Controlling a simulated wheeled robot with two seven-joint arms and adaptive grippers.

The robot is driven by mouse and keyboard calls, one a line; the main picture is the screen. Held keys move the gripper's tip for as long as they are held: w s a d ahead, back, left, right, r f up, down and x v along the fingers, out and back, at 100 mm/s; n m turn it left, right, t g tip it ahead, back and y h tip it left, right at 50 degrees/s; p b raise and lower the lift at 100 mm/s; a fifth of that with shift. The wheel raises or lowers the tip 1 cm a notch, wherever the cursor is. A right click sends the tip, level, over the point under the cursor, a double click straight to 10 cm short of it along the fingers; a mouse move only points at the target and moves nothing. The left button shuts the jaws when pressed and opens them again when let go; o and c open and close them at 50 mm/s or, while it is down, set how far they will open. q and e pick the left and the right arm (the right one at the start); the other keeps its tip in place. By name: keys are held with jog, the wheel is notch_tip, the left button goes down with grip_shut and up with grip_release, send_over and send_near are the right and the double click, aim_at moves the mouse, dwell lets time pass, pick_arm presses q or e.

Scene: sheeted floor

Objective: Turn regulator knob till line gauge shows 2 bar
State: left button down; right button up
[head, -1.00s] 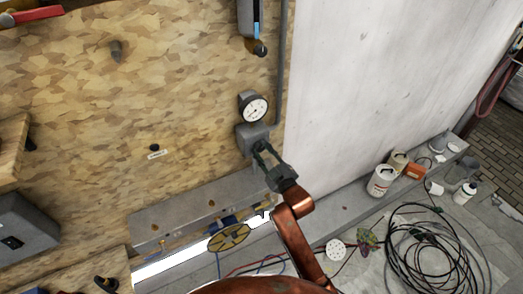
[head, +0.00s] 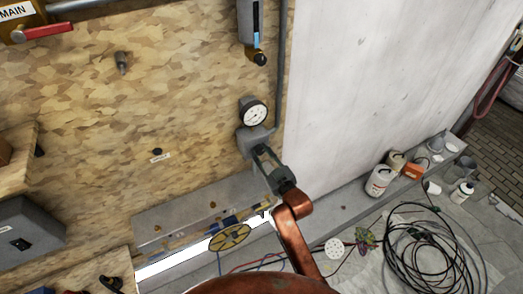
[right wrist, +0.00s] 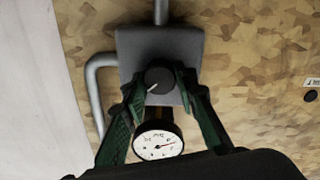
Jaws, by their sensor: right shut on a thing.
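The line gauge (head: 255,113), a round white dial in a dark rim, sits on top of the grey regulator body (head: 249,140) on the chipboard wall. In the right wrist view, the gauge (right wrist: 159,145) shows below the dark round regulator knob (right wrist: 159,79), which has a pale pointer mark. The dial's needle and figures are too small to read surely. My right gripper (head: 263,158) is shut on the knob, with one green finger on each side of it, as the right wrist view (right wrist: 160,84) shows. My left gripper is out of view.
A grey pipe (head: 282,70) runs up beside the regulator. A blue-striped unit (head: 254,40) hangs above it. A red-handled valve (head: 48,32) is at upper left. A yellow handwheel (head: 230,238) is below. Coiled black hose (head: 430,255) and cans lie at right.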

jog(key=m+p, duration=0.1)
jog(key=m, duration=0.1)
jog(key=shift+r+m+p, duration=0.15)
jog(key=shift+m+p, duration=0.2)
jog(key=shift+m, duration=0.05)
jog(key=shift+m+p, duration=0.9)
jog(key=shift+m, duration=0.6)
jog(key=o, duration=1.2)
jog(key=shift+c, duration=0.2)
jog(key=shift+d, duration=0.1)
jog(key=v, duration=1.2)
